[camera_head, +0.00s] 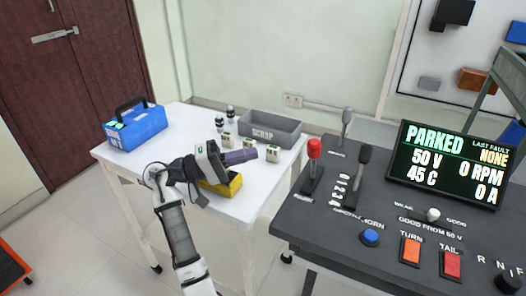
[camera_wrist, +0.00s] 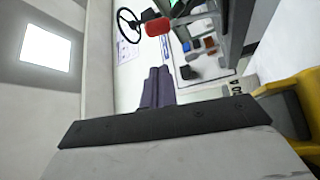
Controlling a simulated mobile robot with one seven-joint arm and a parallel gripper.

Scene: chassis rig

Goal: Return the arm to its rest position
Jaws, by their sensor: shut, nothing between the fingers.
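My arm reaches up from the bottom of the head view over the white table (camera_head: 185,125). My gripper (camera_head: 252,154) is above the table's right part, its purple fingers pointing right. In the wrist view the two purple fingers of my gripper (camera_wrist: 159,70) lie side by side, shut, with nothing held between them. A yellow bin (camera_head: 228,186) is just below my gripper in the head view, partly hidden by it. Its yellow edge also shows at the right of the wrist view (camera_wrist: 296,90).
A grey SCRAP tray (camera_head: 262,134) and several small parts (camera_head: 272,153) stand near my gripper. A blue toolbox (camera_head: 138,130) is at the table's left. The dark control console (camera_head: 330,225) with levers and a display (camera_head: 450,165) stands at the right. The table's back left is mostly clear.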

